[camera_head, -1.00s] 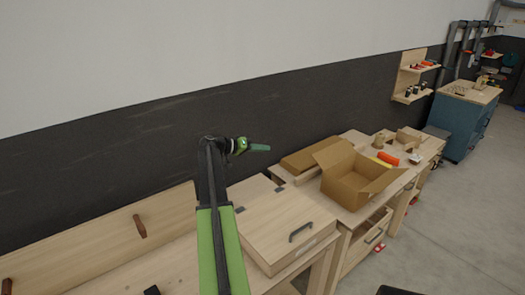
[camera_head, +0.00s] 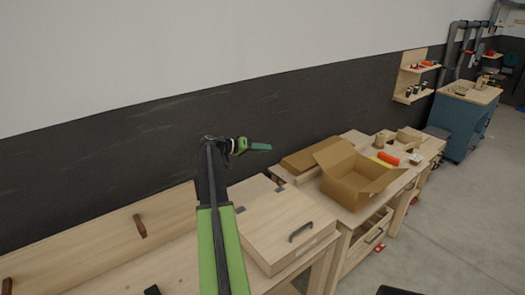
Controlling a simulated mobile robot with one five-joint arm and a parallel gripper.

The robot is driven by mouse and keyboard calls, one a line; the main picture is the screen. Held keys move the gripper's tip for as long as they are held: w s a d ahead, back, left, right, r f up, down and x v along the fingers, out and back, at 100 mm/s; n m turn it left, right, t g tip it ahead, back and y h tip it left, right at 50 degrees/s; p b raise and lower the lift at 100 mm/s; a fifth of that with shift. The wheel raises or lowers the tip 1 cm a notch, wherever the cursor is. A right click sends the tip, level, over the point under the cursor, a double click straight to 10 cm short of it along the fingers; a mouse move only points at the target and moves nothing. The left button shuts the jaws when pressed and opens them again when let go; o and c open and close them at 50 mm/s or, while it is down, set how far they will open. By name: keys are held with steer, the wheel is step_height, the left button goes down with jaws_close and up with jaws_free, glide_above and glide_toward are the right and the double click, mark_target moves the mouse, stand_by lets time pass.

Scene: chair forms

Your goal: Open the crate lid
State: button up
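A pale wooden crate stands on the bench in the lower middle. Its flat lid (camera_head: 270,222) lies shut, with a dark handle (camera_head: 300,232) near its front right edge and dark hinges at the back. My gripper (camera_head: 262,147) is at the end of my green and black arm, raised above and behind the lid in the picture. It points right and touches nothing that I can see. It is small and seen side-on, so I cannot tell whether its fingers are apart.
An open cardboard box (camera_head: 352,180) stands right of the crate on a bench, with an orange object (camera_head: 388,158) beyond it. A long wooden panel (camera_head: 110,240) with dark handles stands at left. A dark wall runs behind. Grey floor (camera_head: 440,235) is clear at right.

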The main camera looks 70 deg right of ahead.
steer(key=p+v, duration=0.4)
steer(key=v, duration=1.3)
steer(key=shift+p, duration=0.4)
steer(key=shift+o, duration=0.2)
steer(key=shift+w+a+r, duration=0.1)
steer(key=shift+w, duration=0.05)
